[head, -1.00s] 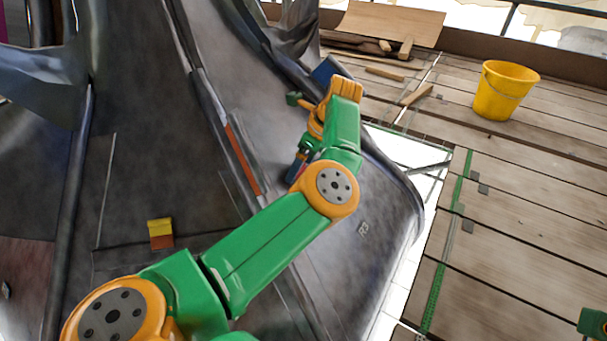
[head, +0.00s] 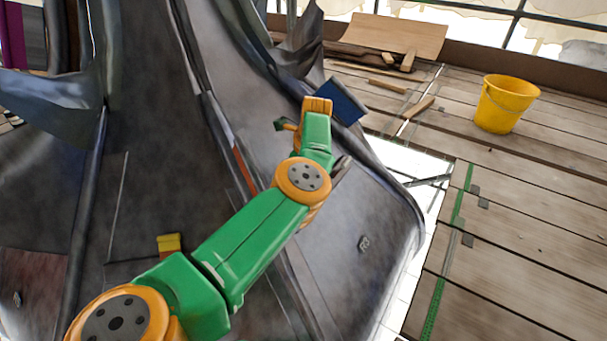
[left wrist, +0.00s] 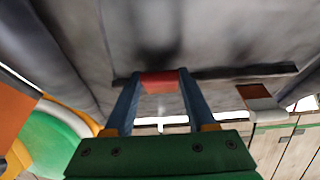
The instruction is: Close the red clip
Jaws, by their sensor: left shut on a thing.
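A red block-like piece, which I take to be the red clip (left wrist: 160,82), shows in the left wrist view between the fingertips of my left gripper (left wrist: 158,86). The two blue fingers are shut on its sides. It lies along a dark slot or bar on the grey sheet metal. Whether the clip is open or closed I cannot tell. In the head view my left arm reaches over the grey spire, and its wrist and elbow hide the fingers and the red clip. My right gripper is not in view.
The grey spire sheet (head: 150,190) fills the left and middle. A red strip (head: 245,165), a yellow piece (head: 168,243) and a blue panel (head: 343,100) are on or by it. A yellow bucket (head: 506,103) stands on the plank deck (head: 530,220), with loose wood (head: 398,37) behind.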

